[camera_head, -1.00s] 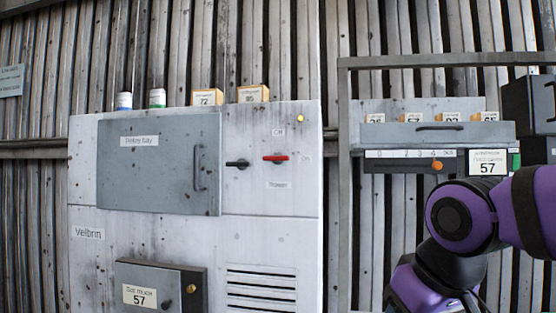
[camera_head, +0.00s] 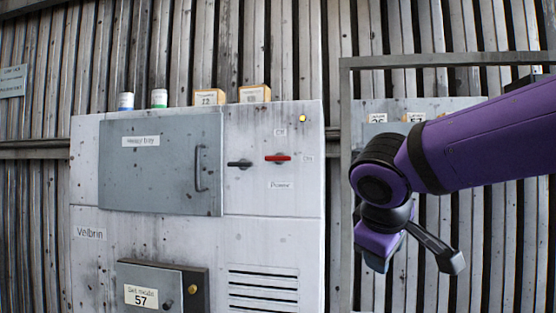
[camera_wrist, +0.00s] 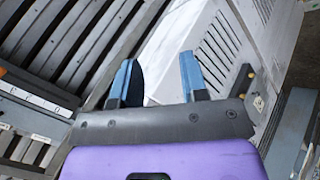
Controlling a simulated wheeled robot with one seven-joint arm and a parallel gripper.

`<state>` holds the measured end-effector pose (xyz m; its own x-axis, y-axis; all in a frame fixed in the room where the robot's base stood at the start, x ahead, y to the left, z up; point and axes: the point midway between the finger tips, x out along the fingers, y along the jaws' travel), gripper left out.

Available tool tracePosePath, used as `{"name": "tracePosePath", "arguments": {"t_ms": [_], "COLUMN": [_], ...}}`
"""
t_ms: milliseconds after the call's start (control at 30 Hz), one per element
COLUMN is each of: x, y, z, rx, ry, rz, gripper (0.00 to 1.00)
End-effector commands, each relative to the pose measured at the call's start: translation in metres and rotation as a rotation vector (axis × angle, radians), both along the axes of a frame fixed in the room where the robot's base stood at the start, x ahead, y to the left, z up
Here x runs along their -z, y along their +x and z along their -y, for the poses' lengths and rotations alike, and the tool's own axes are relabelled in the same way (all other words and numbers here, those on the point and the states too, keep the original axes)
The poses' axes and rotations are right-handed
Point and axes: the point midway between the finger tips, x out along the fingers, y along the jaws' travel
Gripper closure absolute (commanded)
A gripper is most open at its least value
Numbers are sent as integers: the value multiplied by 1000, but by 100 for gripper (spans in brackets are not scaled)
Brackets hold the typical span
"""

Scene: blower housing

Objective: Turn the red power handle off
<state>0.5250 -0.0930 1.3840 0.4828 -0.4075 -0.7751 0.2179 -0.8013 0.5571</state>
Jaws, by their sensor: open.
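The red power handle (camera_head: 277,158) lies horizontally on the upper right panel of the white cabinet (camera_head: 265,235), above a small label. It is in plain sight in the head view, and I cannot make it out in the wrist view. My gripper (camera_wrist: 159,78) is open and empty, with two blue-tipped fingers apart in front of the cabinet's vented side. In the head view my arm reaches in from the right, and its end hangs to the right of the cabinet, clear of the handle.
A black handle (camera_head: 238,164) sits just left of the red one, and a lit yellow lamp (camera_head: 303,118) above right. A grey door (camera_head: 160,165) fills the upper left. A dark box (camera_head: 163,288) protrudes low. Boxes (camera_head: 254,93) and jars stand on top.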

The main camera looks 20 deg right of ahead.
Motion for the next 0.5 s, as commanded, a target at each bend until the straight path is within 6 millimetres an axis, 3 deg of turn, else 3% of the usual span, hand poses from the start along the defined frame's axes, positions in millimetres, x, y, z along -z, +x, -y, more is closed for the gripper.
{"name": "tracePosePath", "arguments": {"t_ms": [167,267,400,500], "x": [-47,-76,-114,-136], "y": [64,99,140,160], "z": [-20,-42,-84,-114], "rx": [-127,-196,-283,-331], "ry": [-296,-457,-657,-762], "rz": [77,148,267,347], "gripper": [60,60,60,60]}}
